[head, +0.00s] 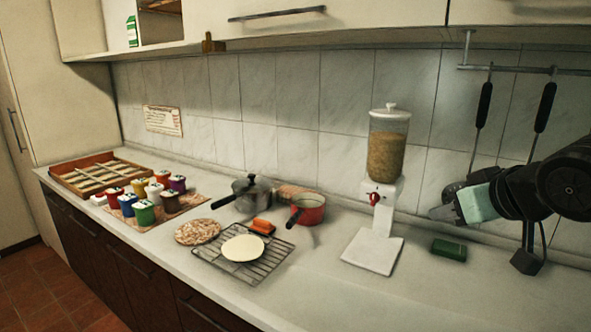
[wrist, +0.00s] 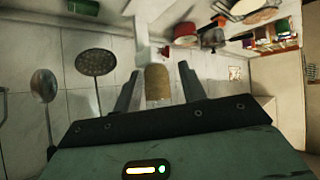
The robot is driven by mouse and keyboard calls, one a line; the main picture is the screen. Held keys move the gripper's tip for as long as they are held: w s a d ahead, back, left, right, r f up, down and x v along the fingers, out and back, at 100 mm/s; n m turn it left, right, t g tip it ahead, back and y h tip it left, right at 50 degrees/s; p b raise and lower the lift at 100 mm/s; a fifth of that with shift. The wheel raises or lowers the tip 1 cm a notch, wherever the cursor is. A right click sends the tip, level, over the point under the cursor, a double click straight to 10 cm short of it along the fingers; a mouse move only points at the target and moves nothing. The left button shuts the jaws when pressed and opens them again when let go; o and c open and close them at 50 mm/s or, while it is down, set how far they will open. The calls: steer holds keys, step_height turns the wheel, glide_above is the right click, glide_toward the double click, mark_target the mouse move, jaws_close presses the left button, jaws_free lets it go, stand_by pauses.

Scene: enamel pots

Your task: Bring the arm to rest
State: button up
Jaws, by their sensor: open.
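My gripper (head: 438,212) is raised over the right part of the counter, to the right of the cereal dispenser (head: 387,158). In the wrist view my gripper (wrist: 158,86) has its two dark fingers spread, with nothing held between them. The dispenser (wrist: 158,88) shows behind the gap, apart from the fingers. The arm reaches in from the right edge of the head view.
A green block (head: 449,250) lies on the counter (head: 330,290) below my gripper. Utensils (head: 484,105) hang from a rail close behind the arm. A red pot (head: 307,209), grey pot (head: 252,192) and wire rack (head: 270,262) stand left. The front right counter is clear.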

steer(key=s+a+f+n+g, duration=0.1)
steer(key=s+a+f+g, duration=0.2)
steer(key=s, duration=0.4)
steer(key=s+a+f+n+g, duration=0.2)
steer(key=s+a+f+g, duration=0.2)
steer(key=s+a, duration=0.2)
steer(key=s+a+f+n+g, duration=0.2)
steer(key=s+a+f+g, duration=0.1)
steer(key=s, duration=0.5)
steer(key=shift+s+a+f+g+h, duration=0.3)
steer(key=shift+a+f, duration=0.15)
steer(key=shift+a, duration=0.6)
steer(key=shift+d, duration=0.15)
